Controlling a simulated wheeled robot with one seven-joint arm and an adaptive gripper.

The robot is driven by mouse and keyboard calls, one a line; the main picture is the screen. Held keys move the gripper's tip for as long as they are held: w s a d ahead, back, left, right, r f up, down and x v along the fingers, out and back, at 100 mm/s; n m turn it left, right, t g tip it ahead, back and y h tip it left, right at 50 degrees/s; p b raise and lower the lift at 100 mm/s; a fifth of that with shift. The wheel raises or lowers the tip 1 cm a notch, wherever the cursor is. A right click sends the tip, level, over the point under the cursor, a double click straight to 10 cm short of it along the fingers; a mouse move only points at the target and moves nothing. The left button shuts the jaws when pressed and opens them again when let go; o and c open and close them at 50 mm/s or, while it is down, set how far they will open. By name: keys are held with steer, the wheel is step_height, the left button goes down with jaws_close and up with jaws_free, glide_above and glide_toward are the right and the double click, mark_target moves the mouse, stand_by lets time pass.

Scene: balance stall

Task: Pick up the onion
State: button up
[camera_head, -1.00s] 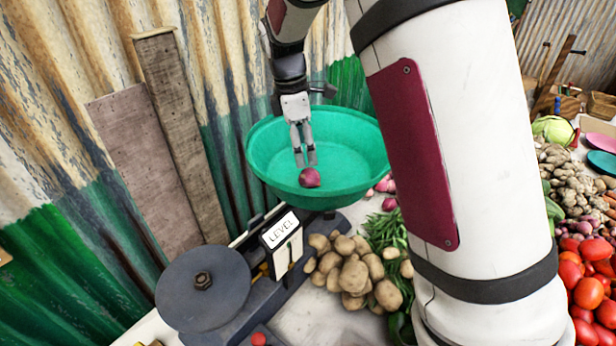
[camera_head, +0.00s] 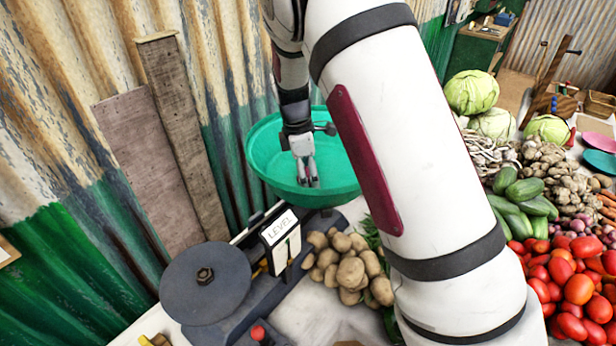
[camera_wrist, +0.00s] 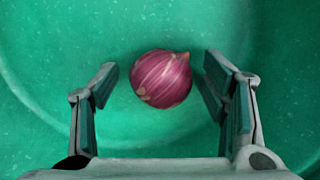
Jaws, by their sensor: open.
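The onion (camera_wrist: 161,79) is purple-red with pale streaks and lies on the inside of the green bowl (camera_wrist: 290,30). In the wrist view it sits between the two fingertips of my gripper (camera_wrist: 160,74), with a gap on each side. My gripper is open and points down into the bowl. In the head view my gripper (camera_head: 309,184) is inside the bowl (camera_head: 262,150), low and near its front wall. The onion does not show in the head view; the bowl's front wall or my gripper hides it.
The bowl stands on a dark balance scale with a "LEVEL" plate (camera_head: 281,228) and a round grey plate (camera_head: 205,283). Potatoes (camera_head: 345,270) lie close to the bowl. Tomatoes (camera_head: 577,290), cucumbers (camera_head: 522,195) and cabbages (camera_head: 471,92) fill the right. A corrugated wall (camera_head: 60,120) stands close behind.

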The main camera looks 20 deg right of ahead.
steer(key=c, duration=1.4)
